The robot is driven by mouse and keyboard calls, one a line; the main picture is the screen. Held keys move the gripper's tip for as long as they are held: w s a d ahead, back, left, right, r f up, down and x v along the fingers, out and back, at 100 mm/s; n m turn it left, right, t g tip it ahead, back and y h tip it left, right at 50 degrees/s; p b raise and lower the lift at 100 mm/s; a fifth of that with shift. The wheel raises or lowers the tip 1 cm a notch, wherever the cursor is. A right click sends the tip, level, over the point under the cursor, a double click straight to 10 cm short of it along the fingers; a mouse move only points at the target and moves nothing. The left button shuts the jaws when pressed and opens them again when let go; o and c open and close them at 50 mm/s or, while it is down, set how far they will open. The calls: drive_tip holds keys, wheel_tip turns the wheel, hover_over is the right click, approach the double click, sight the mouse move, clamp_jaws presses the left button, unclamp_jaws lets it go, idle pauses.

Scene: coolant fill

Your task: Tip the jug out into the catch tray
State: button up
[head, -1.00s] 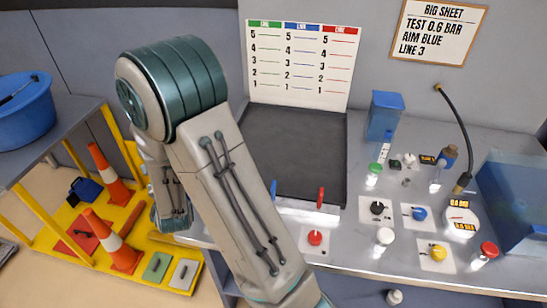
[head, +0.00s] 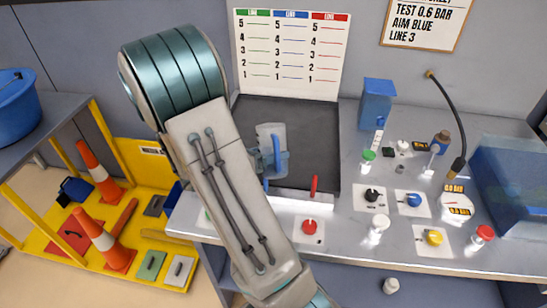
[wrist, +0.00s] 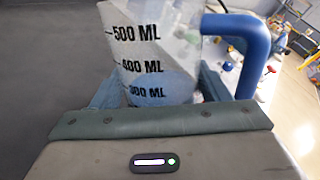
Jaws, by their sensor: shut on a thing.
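The jug (wrist: 150,55) is clear, with black ML marks and a blue handle (wrist: 245,40) on its right side in the wrist view. Pale blue liquid shows low in it, around the 300 and 400 marks. My gripper (wrist: 155,95) is shut on the jug, one finger on each side.
A red lever (head: 314,186) stands at the tray's front edge. Right of it are several small bottles, coloured knobs, a black hose (head: 455,120) and a blue bin (head: 505,180). A scale board (head: 290,55) stands behind the tray. Cones (head: 105,240) stand on a yellow rack at left.

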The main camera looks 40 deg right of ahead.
drive_tip(key=shift+s+d+m+g, duration=0.1)
drive_tip(key=shift+s+m+g, duration=0.3)
drive_tip(key=shift+s+g, duration=0.3)
drive_tip(key=shift+r+p, duration=0.15)
drive_tip(key=shift+p, duration=0.2)
drive_tip(key=shift+r, duration=0.1)
drive_tip(key=shift+s+a+r+n+y+p, duration=0.15)
drive_tip(key=shift+r+n+y+p, duration=0.45)
drive_tip(key=shift+p, duration=0.9)
drive_tip(key=shift+a+r+n+p, duration=0.15)
drive_tip(key=shift+n+p, duration=0.25)
drive_tip(key=shift+p, duration=0.35)
drive_tip(key=shift+b, duration=0.3)
drive_tip(key=shift+f+b, duration=0.3)
drive_tip(key=shift+b, duration=1.15)
drive_tip(key=shift+r, duration=0.25)
